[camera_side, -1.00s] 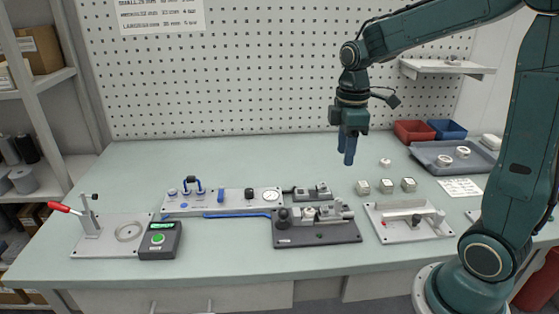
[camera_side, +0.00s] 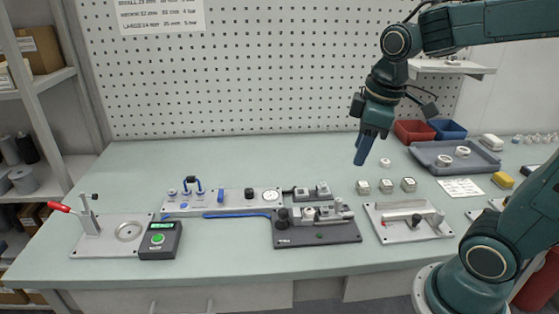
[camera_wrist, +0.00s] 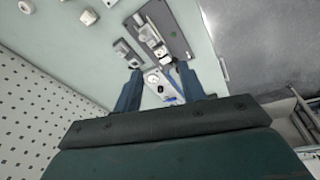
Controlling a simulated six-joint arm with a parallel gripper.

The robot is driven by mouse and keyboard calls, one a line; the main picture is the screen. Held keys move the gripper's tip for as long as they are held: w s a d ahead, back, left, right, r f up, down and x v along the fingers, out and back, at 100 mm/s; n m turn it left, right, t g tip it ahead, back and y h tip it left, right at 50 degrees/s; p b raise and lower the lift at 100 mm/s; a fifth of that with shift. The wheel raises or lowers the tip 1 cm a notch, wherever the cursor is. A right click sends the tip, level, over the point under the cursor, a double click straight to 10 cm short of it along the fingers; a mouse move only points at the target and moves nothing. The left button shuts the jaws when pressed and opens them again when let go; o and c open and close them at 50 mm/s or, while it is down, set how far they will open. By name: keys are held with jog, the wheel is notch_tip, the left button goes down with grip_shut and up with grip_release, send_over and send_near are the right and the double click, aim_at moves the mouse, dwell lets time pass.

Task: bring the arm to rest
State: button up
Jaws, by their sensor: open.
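My gripper (camera_side: 363,150) hangs in the air above the right half of the bench, tilted with its fingers pointing down and to the left. Its blue fingers overlap each other in the side view. In the wrist view my gripper (camera_wrist: 158,82) shows its two fingers spread apart, with nothing between them but the bench far below. The gripper is open and empty and touches nothing.
Small square caps (camera_side: 386,186) stand on the bench below. A dark fixture (camera_side: 318,234), a light fixture (camera_side: 408,223) and a grey tray (camera_side: 440,165) stand around them. The pegboard (camera_side: 250,70) rises behind, with a wall shelf (camera_side: 450,67) at right.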

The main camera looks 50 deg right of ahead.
jog(key=s+a+r+m+t, duration=0.1)
jog(key=s+a+m+t, duration=0.2)
jog(key=s, duration=0.5)
jog(key=shift+s+a+r+m, duration=0.15)
jog(key=shift+s+a+m, duration=0.15)
jog(key=shift+a+m, duration=0.5)
